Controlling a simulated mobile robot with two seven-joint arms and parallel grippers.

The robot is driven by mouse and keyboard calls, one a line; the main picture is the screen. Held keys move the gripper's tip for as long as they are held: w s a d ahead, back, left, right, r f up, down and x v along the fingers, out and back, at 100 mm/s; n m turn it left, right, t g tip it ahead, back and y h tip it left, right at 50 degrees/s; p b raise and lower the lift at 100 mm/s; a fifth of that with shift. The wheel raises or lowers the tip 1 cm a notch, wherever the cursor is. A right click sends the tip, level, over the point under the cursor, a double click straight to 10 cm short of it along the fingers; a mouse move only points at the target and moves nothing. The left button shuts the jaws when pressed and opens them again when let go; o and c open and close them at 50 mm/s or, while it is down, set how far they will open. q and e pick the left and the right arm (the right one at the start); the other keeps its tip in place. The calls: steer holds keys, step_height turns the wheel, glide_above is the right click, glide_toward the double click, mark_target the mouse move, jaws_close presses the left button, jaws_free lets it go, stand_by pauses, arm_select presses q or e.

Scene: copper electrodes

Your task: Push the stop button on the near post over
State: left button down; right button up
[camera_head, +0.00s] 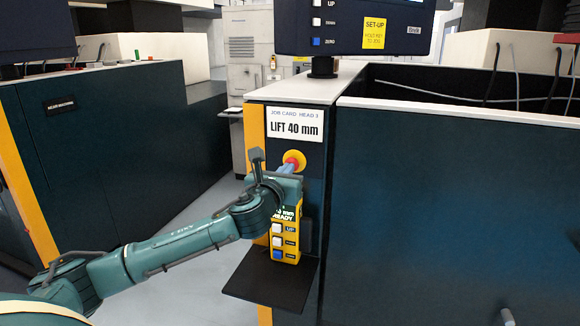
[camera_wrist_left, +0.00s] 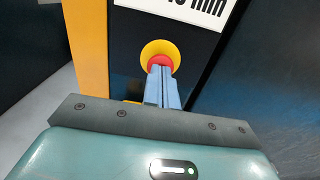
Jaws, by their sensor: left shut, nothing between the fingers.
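The stop button (camera_head: 294,158) is a red cap on a round yellow base, set on the dark front face of the near post, below a white job card (camera_head: 294,124). My left gripper (camera_head: 287,168) is shut and empty, its blue-grey fingertips at the lower edge of the red cap. In the left wrist view the shut fingers (camera_wrist_left: 161,72) overlap the lower part of the red cap (camera_wrist_left: 160,63). I cannot tell whether they touch it or whether the cap is pressed in. My right gripper is not in view.
Below the button, a yellow control pendant (camera_head: 285,243) with several buttons stands on a black shelf (camera_head: 272,280), partly behind my left wrist. A dark machine tank (camera_head: 455,200) extends to the right. Another dark cabinet (camera_head: 100,130) stands at left, with grey floor between.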

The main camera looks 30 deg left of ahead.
arm_select(q)
steer(key=shift+w, duration=0.1)
steer(key=p+v, duration=0.1)
steer(key=v, duration=0.3)
stand_by(0.6)
stand_by(0.3)
